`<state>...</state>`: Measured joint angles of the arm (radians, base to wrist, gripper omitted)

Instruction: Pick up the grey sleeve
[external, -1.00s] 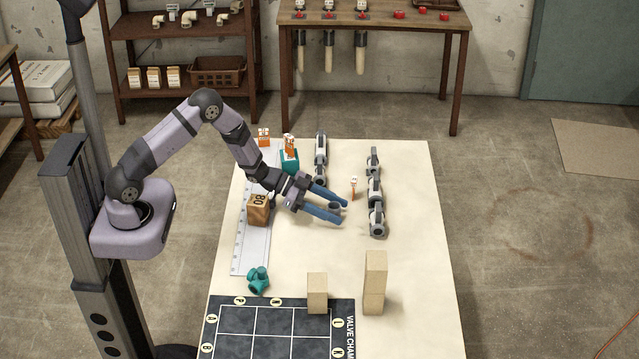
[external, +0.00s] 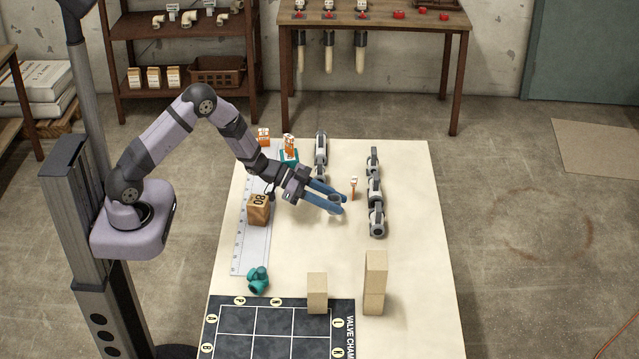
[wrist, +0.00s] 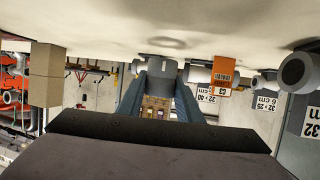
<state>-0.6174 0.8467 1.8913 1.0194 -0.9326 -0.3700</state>
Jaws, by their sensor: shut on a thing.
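My gripper (external: 333,203) is over the middle of the pale table in the external view, its blue fingers closed together. It is shut on the grey sleeve (external: 334,201), which is mostly hidden by the fingers there. In the wrist view the grey sleeve (wrist: 161,68) shows as a short grey cylinder between the tips of the two blue fingers (wrist: 160,88). I cannot tell for sure whether the sleeve still touches the table.
A grey pipe assembly (external: 375,190) lies just right of the gripper, with a small orange-and-white tag (external: 353,186) between. Another grey piece (external: 321,155) lies behind. A wooden block marked 80 (external: 258,210), a teal fitting (external: 257,280) and two wooden blocks, one tall (external: 375,282), stand around.

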